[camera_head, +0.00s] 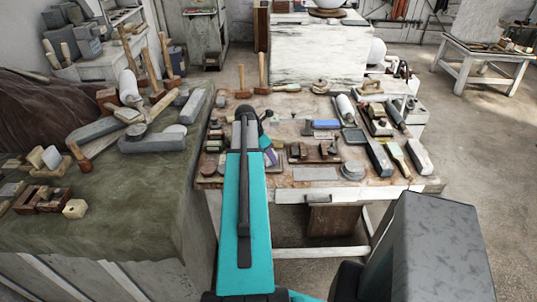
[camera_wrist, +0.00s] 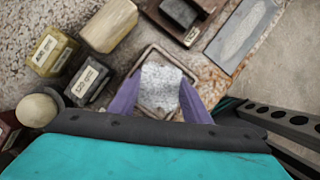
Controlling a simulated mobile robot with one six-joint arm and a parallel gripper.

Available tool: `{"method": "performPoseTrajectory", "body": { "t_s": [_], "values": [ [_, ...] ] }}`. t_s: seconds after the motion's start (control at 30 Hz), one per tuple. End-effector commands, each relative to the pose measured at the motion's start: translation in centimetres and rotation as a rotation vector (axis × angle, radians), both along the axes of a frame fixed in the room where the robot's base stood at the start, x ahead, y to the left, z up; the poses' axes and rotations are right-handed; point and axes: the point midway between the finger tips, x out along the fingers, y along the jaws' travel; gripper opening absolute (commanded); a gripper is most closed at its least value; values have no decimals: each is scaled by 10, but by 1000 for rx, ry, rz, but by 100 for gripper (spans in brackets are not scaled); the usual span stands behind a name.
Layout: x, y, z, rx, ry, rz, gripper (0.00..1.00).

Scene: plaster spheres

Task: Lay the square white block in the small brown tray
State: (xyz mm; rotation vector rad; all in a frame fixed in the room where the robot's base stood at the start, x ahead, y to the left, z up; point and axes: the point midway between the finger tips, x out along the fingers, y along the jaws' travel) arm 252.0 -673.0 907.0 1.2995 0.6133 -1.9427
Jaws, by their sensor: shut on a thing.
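My gripper (camera_wrist: 160,98) has purple fingers on either side of the square white block (camera_wrist: 162,84), which has a rough, speckled top. The fingers are shut on the block. The small brown tray (camera_wrist: 174,57) shows as a thin rim around the block's far side in the wrist view. The block appears within that outline; I cannot tell whether it touches the tray floor. The tray's near side is hidden by my fingers and wrist. In the head view, my gripper (camera_head: 268,156) is over the left part of the worktable, and my arm hides the block and most of the tray.
Labelled blocks (camera_wrist: 88,80) and a tan block (camera_wrist: 108,25) lie close on the left in the wrist view. A wooden holder (camera_wrist: 186,16) and a grey slab (camera_wrist: 238,38) lie beyond. The worktable (camera_head: 290,105) is crowded; a green-covered bench (camera_head: 130,215) stands left.

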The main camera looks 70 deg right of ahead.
Motion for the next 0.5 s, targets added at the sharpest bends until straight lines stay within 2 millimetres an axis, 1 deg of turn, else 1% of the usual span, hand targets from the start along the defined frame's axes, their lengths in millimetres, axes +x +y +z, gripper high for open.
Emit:
{"method": "performPoseTrajectory", "body": {
  "t_s": [0.5],
  "values": [
    [0, 0, -6, -1, 0, 0, 11]
  ]
}}
